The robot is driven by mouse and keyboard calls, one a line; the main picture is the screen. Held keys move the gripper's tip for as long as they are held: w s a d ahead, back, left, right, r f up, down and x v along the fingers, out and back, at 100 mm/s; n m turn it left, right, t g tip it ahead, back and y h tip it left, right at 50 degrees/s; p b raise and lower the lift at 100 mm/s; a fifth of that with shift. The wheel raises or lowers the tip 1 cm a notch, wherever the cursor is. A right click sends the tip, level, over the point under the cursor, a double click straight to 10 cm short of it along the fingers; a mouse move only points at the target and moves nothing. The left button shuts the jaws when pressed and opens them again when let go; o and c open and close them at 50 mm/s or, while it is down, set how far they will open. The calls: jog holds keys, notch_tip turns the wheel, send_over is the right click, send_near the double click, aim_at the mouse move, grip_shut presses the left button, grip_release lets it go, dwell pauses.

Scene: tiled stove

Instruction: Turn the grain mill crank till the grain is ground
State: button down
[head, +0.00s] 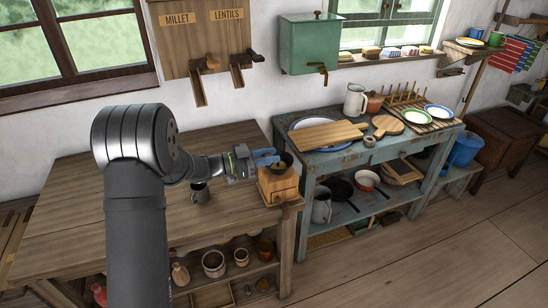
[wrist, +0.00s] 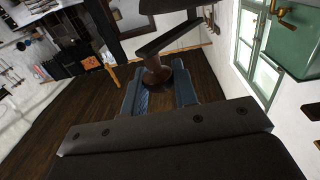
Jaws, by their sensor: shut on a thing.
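The grain mill (head: 278,186) is a wooden box with a dark bowl on top, at the right end of the brown wooden table (head: 120,215). My gripper (head: 266,157) reaches it from the left, with its blue fingers at the top of the mill. In the wrist view, my gripper (wrist: 160,92) is shut on the brown knob (wrist: 156,72) of the crank. The dark crank arm (wrist: 170,39) runs from the knob up and to the right. The bowl's contents are too small to make out.
A worn blue bench (head: 345,158) with boards, plates and a jug stands right of the mill. Wooden dispensers marked millet and lentils (head: 205,38) hang on the wall behind. The table's left part is clear.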

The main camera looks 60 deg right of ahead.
jog(key=m+g+y, duration=0.1)
jog(key=w+m+g+y, duration=0.1)
jog(key=y, duration=0.1)
jog(key=w+m+g+y, duration=0.1)
jog(key=shift+d+m, duration=0.25)
jog(key=shift+m, duration=0.05)
jog(key=shift+w+d+m+g+y, duration=0.15)
jog(key=shift+w+m+g+y, duration=0.2)
jog(key=shift+m+y, duration=0.6)
jog(key=shift+w+d+m+g+y, duration=0.15)
jog(key=shift+w+m+g+y, duration=0.25)
jog(key=shift+y, duration=0.95)
jog(key=shift+s, duration=0.1)
jog(key=shift+r, duration=0.1)
jog(key=c, duration=1.2)
grip_release()
jog(key=shift+w+a, duration=0.2)
jog(key=shift+w, duration=1.05)
jog(key=shift+w+a, duration=0.2)
jog(key=shift+w, duration=1)
jog(key=shift+w+a, duration=0.2)
jog(key=shift+w, duration=1.05)
jog(key=shift+c, duration=0.2)
